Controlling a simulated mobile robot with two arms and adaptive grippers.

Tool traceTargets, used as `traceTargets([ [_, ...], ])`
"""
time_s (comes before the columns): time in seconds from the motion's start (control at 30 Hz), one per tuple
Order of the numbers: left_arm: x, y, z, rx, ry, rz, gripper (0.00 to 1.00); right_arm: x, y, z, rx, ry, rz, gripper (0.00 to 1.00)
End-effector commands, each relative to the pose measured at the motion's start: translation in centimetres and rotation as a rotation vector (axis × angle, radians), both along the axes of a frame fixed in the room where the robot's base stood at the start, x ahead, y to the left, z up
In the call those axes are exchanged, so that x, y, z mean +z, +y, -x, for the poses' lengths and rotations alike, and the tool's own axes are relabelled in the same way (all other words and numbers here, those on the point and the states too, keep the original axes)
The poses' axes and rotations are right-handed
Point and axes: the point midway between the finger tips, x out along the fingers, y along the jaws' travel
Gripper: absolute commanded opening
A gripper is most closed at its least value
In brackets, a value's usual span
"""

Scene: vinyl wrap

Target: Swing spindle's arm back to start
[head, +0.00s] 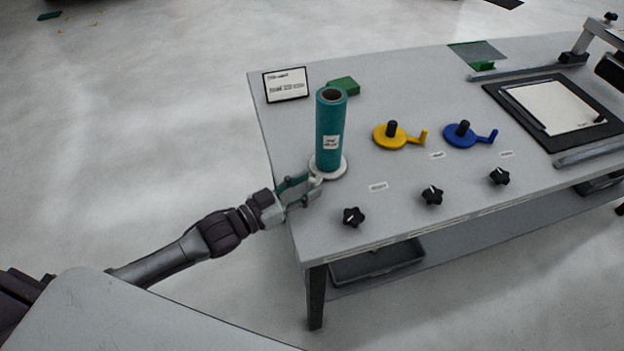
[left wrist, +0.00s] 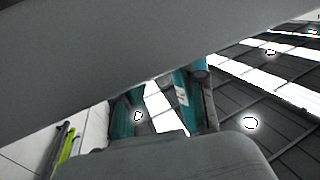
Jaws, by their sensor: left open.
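The spindle's white round base (head: 340,170) sits near the left edge of the grey table, with a teal roll (head: 328,145) standing upright on it. Its short white arm (head: 316,178) points left and toward the front, beside my left gripper (head: 305,188). My left gripper is open at the table's left edge, with its fingertips close to that arm. I cannot tell whether they touch it. In the left wrist view, teal parts show between large grey shapes that hide most of the scene.
A yellow crank (head: 391,138) and a blue crank (head: 462,136) stand right of the roll. Several black knobs, including one near the front (head: 354,217), line the front edge. A framed sign (head: 286,85) and green block (head: 344,86) stand behind. A black-framed panel (head: 560,108) lies right.

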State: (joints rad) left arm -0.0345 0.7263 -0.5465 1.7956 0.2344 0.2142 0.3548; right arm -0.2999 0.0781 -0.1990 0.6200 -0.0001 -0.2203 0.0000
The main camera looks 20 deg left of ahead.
Motion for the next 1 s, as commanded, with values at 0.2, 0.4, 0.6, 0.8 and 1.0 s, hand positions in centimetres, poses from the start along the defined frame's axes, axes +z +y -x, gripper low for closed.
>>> traceTargets([
  [0.2, 0.0, -1.1, -1.5, 0.0, 0.0, -0.001, 0.41, 0.2, 0.7, 0.0, 0.002, 0.001, -0.008, 0.77],
  [0.4, -0.1, -1.2, -1.6, 0.0, 0.0, -0.001, 0.41, 0.2, 0.5, 0.0, 0.003, 0.0, -0.006, 0.77],
  [0.6, -0.1, -1.2, -1.6, 0.0, 0.0, -0.001, 0.24, 0.2, -0.1, 0.0, 0.003, 0.0, 0.0, 0.77],
  [0.8, -0.1, -1.2, -1.6, 0.0, 0.0, -0.001, 0.0, 0.3, -0.4, 0.0, 0.002, 0.0, 0.004, 0.77],
  [1.0, -0.1, -1.2, -1.6, 0.0, 0.0, -0.001, 0.0, 0.3, -0.4, 0.0, 0.001, 0.0, 0.004, 0.77],
])
